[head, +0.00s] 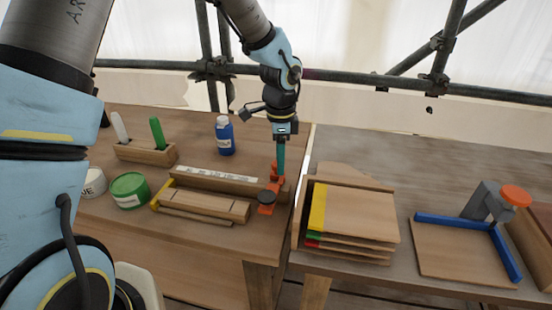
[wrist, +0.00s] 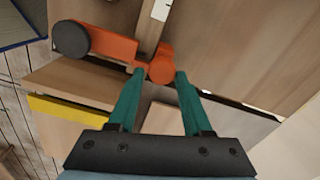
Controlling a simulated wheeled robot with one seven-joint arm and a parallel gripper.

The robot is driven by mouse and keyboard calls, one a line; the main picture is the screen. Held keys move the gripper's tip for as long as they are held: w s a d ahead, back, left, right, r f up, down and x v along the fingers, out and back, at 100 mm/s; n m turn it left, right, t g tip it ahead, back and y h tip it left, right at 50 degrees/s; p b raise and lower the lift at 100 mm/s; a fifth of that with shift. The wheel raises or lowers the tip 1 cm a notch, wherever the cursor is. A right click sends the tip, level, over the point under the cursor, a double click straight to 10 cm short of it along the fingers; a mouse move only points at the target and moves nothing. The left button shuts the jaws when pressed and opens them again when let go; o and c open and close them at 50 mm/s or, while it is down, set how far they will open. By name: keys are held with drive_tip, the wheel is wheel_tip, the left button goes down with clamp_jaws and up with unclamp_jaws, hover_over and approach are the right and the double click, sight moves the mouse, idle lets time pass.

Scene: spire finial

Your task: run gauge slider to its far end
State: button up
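The gauge is a long wooden bar (head: 215,181) with a white marked strip on top, lying on the left bench. Its orange slider (head: 268,196) with a dark round knob sits near the bar's right end. In the wrist view the slider (wrist: 112,45) lies across the bar, and its round orange post (wrist: 161,69) shows between my fingertips. My gripper (head: 279,175) points down over the slider. In the wrist view its teal fingers (wrist: 160,74) stand apart on either side of the post; firm contact is not visible.
Wooden blocks (head: 205,203) lie in front of the gauge. A blue bottle (head: 224,136), a green tin (head: 129,190) and a brush holder (head: 146,152) stand left. Stacked boards (head: 357,214) lie right, past a gap between benches. A blue-edged board (head: 460,252) is farther right.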

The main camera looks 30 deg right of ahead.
drive_tip(key=o, duration=0.3)
drive_tip(key=shift+w+a, duration=0.1)
drive_tip(key=shift+a, duration=0.05)
wheel_tip(320, 180, up, 11)
drive_tip(key=b, duration=0.2)
drive_tip(key=shift+f, duration=0.1)
idle(0.5)
drive_tip(key=w+a+f+n, duration=0.1)
drive_tip(key=w+a+n, duration=0.3)
drive_tip(key=a, duration=0.6)
drive_tip(key=w+a+f+n, duration=0.1)
drive_tip(key=w+a+n, duration=0.2)
drive_tip(key=a+n, duration=0.55)
drive_tip(key=s+a+n, duration=0.2)
drive_tip(key=a+n, duration=0.3)
drive_tip(key=a, duration=0.4)
drive_tip(key=s+a+f+n+t, duration=0.1)
drive_tip(key=s+a+n, duration=0.1)
drive_tip(key=a+n, duration=0.3)
drive_tip(key=a, duration=0.4)
drive_tip(key=shift+s+a+f+t, duration=0.2)
drive_tip(key=shift+a+f+t, duration=0.1)
drive_tip(key=shift+a, duration=0.1)
